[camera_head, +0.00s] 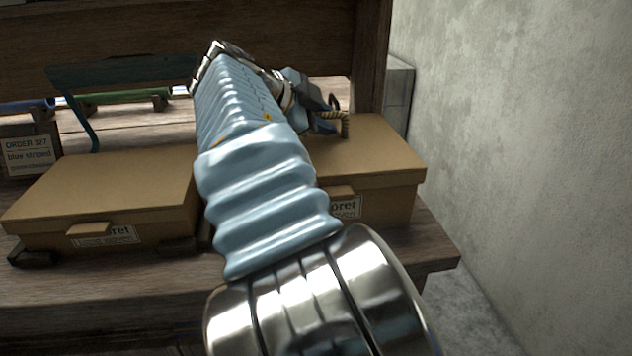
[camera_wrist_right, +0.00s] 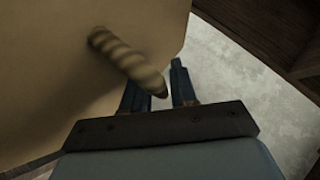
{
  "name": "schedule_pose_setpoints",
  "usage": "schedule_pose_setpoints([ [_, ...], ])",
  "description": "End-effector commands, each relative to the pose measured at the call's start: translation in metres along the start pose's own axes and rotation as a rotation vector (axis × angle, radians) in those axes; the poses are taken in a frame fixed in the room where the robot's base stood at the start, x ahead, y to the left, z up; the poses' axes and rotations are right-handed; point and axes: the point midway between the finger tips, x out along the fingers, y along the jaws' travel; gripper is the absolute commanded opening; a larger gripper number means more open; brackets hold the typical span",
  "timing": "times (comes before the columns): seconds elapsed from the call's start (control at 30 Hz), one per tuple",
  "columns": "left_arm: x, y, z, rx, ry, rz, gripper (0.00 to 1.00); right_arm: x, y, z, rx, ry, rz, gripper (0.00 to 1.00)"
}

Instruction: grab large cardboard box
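Two tan cardboard boxes with lids and front labels stand side by side on the wooden bench. The right box (camera_head: 385,155) is partly hidden behind my right arm, and a twisted rope handle (camera_head: 345,124) stands on its lid. The left box (camera_head: 110,185) shows most of its lid and front. I cannot tell which box is larger. My right gripper (camera_head: 326,112) is over the right box's lid, close to the rope handle. In the right wrist view its two fingers (camera_wrist_right: 156,84) are apart, with the rope handle (camera_wrist_right: 130,62) reaching to the gap between them. My left gripper is out of view.
The wooden bench (camera_head: 60,285) ends at the right near a plain grey wall (camera_head: 520,130). A dark wooden post (camera_head: 372,55) rises behind the right box.

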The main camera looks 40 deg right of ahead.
Motion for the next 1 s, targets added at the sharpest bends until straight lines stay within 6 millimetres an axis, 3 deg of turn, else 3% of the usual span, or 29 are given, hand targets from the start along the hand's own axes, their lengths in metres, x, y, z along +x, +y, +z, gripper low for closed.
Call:
schedule_pose_setpoints([
  [0.07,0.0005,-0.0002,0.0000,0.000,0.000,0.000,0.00,0.0018,0.0013,0.0003,0.000,0.000,0.005,0.29],
  [0.27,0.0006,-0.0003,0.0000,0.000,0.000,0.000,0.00,0.0021,0.0020,0.0003,0.000,0.000,0.007,0.00],
  [1.0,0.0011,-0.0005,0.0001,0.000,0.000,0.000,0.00,0.0030,0.0043,0.0011,-0.005,0.002,0.014,0.00],
])
